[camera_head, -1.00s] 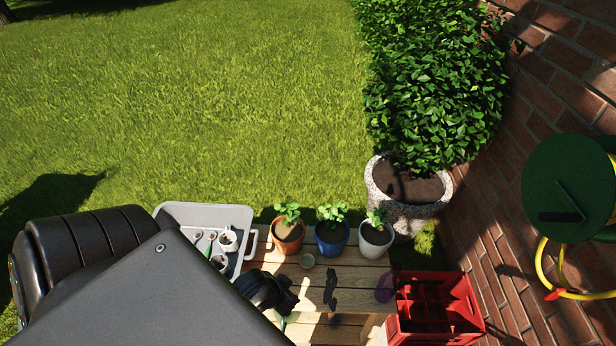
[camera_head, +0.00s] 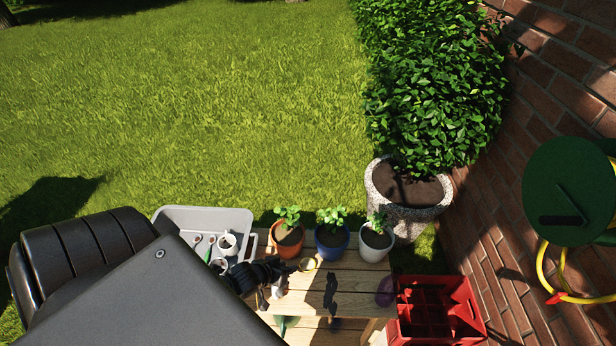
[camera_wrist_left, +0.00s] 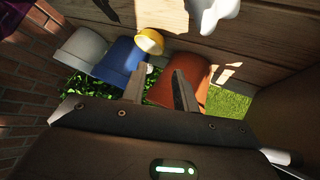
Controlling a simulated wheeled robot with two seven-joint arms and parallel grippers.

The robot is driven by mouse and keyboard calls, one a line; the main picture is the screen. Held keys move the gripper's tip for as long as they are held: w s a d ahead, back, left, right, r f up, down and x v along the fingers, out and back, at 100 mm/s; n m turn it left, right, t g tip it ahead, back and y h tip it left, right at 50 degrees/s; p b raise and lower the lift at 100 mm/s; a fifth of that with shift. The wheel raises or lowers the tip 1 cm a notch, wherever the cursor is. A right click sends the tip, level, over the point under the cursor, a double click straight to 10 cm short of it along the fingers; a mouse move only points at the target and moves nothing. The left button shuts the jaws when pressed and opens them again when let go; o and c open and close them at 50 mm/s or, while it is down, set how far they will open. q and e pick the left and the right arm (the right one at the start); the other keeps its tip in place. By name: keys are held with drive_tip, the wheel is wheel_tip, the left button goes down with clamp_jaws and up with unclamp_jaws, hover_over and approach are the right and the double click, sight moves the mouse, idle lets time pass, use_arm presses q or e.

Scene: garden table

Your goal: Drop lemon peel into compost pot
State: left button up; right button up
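A small yellow, hollow piece that looks like the lemon peel (camera_head: 308,263) sits on the wooden table in front of the blue pot; it also shows in the left wrist view (camera_wrist_left: 150,42). It looks tilted. My left gripper (camera_head: 284,277) is just left of it, low over the table. In the left wrist view its two fingers (camera_wrist_left: 159,88) stand apart with nothing between them, and the peel lies beyond the tips. Plant pots in orange (camera_head: 288,240), blue (camera_head: 331,241) and white (camera_head: 376,243) stand along the back edge. I cannot tell which vessel is the compost pot. My right gripper is out of view.
A grey tray (camera_head: 178,216) with cups and small tools is at the table's left. A red crate (camera_head: 462,310) stands at the right, by a purple item (camera_head: 385,291). A large stone planter (camera_head: 405,213) is behind. The table (camera_head: 350,280) is mostly clear right of the peel.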

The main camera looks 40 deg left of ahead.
sight(307, 266)
use_arm(q)
drive_tip(key=shift+x, duration=4.15)
drive_tip(key=shift+a, duration=0.15)
clamp_jaws()
